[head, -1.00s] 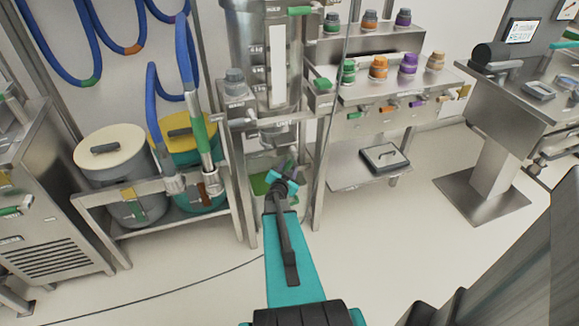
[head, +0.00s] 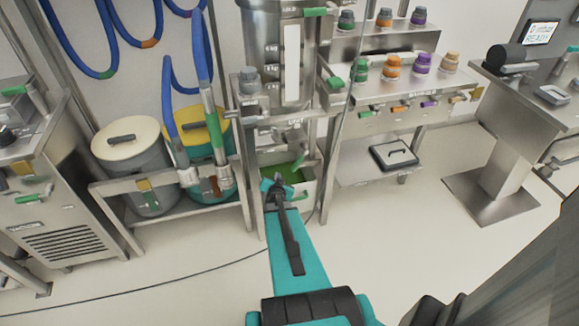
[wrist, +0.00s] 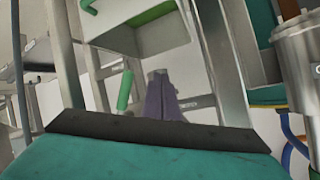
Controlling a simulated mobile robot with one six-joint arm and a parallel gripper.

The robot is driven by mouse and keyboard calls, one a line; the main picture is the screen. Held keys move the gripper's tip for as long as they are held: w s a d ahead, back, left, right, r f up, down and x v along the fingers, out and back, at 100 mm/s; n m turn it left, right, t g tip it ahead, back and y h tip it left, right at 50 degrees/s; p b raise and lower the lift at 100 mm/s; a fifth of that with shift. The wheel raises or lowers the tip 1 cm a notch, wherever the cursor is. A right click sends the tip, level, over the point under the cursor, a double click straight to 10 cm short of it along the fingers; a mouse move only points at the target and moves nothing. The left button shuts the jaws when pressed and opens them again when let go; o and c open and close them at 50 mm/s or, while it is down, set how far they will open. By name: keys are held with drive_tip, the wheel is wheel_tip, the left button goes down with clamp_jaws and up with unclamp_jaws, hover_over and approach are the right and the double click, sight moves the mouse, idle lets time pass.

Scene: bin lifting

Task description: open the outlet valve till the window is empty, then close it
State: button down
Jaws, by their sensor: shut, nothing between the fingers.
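The steel hopper (head: 262,50) stands upright in a frame at the centre of the head view. Its tall window (head: 291,62) is a uniform pale strip beside kg marks; its fill level cannot be told. Below is the steel outlet section (head: 282,122), partly behind frame bars. A green handle (head: 303,170) shows below it, near a pale open bin (head: 302,190) with green inside. My gripper (head: 273,184) is in front of this bin, low in the frame. In the wrist view its fingers (wrist: 161,96) are together and empty, just right of a green handle (wrist: 124,90).
Two lidded drums (head: 126,150) (head: 198,135) with blue hoses stand on a rack at left. A shelf with coloured knobs (head: 391,68) stands right of the hopper. A cable (head: 150,285) crosses the floor.

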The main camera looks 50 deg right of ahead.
drive_tip(key=w+a+f+n+y, duration=0.1)
drive_tip(key=a+f+n+y, duration=0.2)
drive_tip(key=a, duration=0.6)
drive_tip(key=w+a+f+n+g+y, duration=0.15)
drive_tip(key=a+f, duration=0.25)
drive_tip(key=a, duration=0.4)
drive_tip(key=a+f+n+t+y, duration=0.1)
drive_tip(key=a+f+n+y, duration=0.2)
drive_tip(key=a, duration=0.6)
drive_tip(key=s+a+f+n+g+y+b, duration=0.1)
drive_tip(key=s+a+f+g+y, duration=0.1)
drive_tip(key=s+a+f, duration=0.35)
drive_tip(key=s+a+f+n+g+y+b, duration=0.1)
drive_tip(key=s+a+f+n+g+y, duration=0.15)
drive_tip(key=a, duration=0.65)
drive_tip(key=s+a+f+n+g+h+b, duration=0.1)
drive_tip(key=s+a+g, duration=0.3)
drive_tip(key=s, duration=0.5)
drive_tip(key=s+a+n+g+h+b, duration=0.1)
drive_tip(key=s+a+n+g, duration=0.2)
drive_tip(key=s, duration=0.7)
drive_tip(key=a+g, duration=0.1)
drive_tip(key=a, duration=0.1)
drive_tip(key=shift+a+f, duration=0.3)
drive_tip(key=shift+f, duration=0.05)
